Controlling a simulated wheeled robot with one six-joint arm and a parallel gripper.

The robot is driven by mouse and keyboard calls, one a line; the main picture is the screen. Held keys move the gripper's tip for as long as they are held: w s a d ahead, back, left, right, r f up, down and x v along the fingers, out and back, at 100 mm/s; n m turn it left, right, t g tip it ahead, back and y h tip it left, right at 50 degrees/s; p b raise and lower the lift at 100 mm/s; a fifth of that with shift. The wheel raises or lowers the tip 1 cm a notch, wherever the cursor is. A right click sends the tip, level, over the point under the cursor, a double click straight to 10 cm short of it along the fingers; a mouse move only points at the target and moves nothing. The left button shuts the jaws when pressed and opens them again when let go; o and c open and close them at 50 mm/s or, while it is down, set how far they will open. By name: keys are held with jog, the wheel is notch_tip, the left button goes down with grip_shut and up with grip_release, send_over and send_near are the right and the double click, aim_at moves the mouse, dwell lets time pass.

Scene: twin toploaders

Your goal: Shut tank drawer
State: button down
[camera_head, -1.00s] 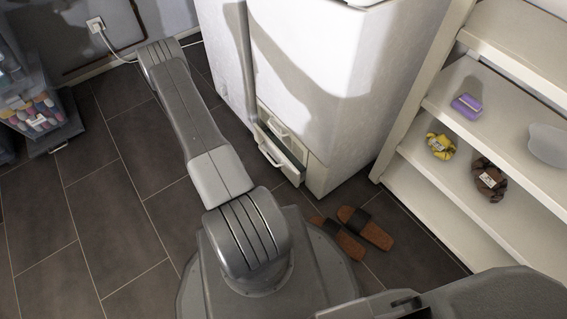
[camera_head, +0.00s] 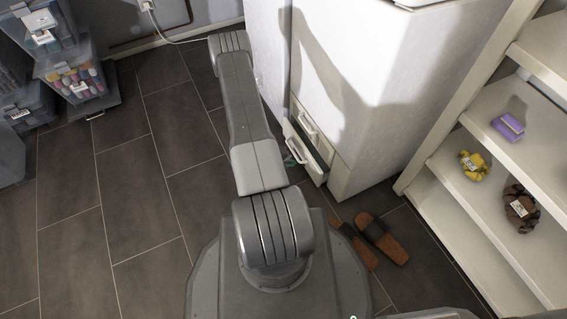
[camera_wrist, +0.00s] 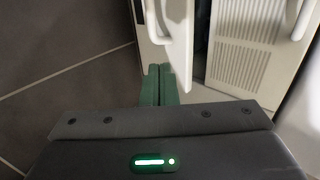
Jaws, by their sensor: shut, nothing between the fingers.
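The tank drawer (camera_head: 305,153) is low on the white toploader (camera_head: 385,100) and stands partly pulled out, with a pale handle on its front. In the wrist view the drawer front (camera_wrist: 179,45) is seen nearly edge-on, with a dark gap between it and a vented panel (camera_wrist: 255,50). My gripper (camera_wrist: 159,85) has green fingers, closed together with nothing between them. The fingertips are close to the drawer front's lower edge; I cannot tell whether they touch it.
Brown sandals (camera_head: 370,240) lie on the floor right of my base. A white shelf (camera_head: 440,200) with a purple sponge (camera_head: 508,127) and bundles stands at right. Clear bins (camera_head: 80,80) are stacked at far left. Dark tiled floor left of my arm is free.

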aim_at(312, 157)
jog(key=d, duration=0.1)
jog(key=w+d+f+b, duration=0.1)
jog(key=d, duration=0.1)
jog(key=w+d+f, duration=0.1)
jog(key=shift+d, duration=0.35)
jog(key=shift+w+d+b, duration=0.2)
jog(key=shift+d+b, duration=0.1)
jog(key=shift+d, duration=0.2)
jog(key=d, duration=0.1)
jog(key=w+d+b, duration=0.1)
jog(key=d, duration=0.1)
jog(key=shift+w+d+f, duration=0.1)
jog(key=shift+w+d, duration=0.2)
jog(key=shift+d, duration=0.1)
jog(key=shift+w+d, duration=0.2)
jog(key=shift+d, duration=0.1)
jog(key=shift+d+r+b, duration=0.1)
jog(key=shift+r+b, duration=0.1)
jog(key=shift+b, duration=0.1)
